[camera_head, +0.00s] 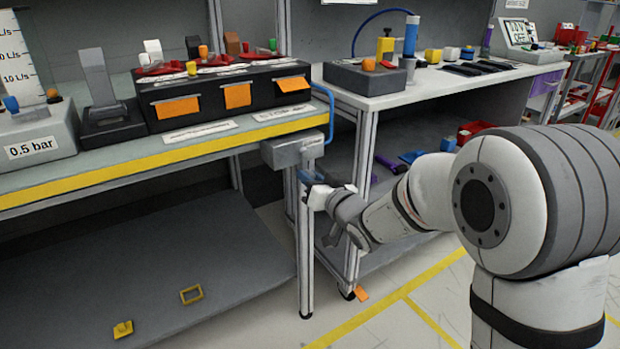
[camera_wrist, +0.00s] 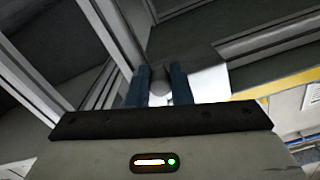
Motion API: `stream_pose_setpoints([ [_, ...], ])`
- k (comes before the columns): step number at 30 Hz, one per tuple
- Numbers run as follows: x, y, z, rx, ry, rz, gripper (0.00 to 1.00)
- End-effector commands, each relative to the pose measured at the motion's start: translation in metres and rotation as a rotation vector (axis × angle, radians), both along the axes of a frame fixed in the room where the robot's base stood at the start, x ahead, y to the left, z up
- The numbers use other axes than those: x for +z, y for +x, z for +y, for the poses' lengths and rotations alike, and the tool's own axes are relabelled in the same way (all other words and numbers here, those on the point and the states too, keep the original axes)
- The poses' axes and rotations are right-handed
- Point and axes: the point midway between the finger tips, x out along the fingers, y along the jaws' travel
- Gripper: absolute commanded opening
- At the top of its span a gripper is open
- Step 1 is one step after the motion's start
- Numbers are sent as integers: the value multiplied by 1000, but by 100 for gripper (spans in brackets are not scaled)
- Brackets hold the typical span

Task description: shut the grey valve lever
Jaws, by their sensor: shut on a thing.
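The grey valve box (camera_head: 284,152) is fixed at the right front corner of the yellow-edged bench, with a blue hose rising beside it. My gripper (camera_head: 311,176) is just below and to the right of this box. In the wrist view, the two dark blue fingers of my gripper (camera_wrist: 159,76) are closed around a grey, rounded piece, the grey valve lever (camera_wrist: 159,90). Only a short part of the lever shows between the fingers. In the head view the lever is hidden by my gripper, so its angle cannot be told.
The bench (camera_head: 160,153) carries a black module (camera_head: 230,97) with orange tags. A bench leg (camera_head: 304,250) stands close to my gripper. A second white workbench (camera_head: 440,86) is behind my arm. The floor at the front right is mostly open, with a small orange piece (camera_head: 361,292).

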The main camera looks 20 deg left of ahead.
Motion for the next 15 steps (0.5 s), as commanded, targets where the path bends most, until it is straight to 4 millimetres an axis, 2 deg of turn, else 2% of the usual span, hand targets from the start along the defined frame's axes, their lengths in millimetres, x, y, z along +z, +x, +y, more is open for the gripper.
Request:
stream_pose_setpoints([
  [5, 0, 0, 0, 0, 0, 0, 0],
  [15, 0, -2, 2, 0, 25, 30, 0],
])
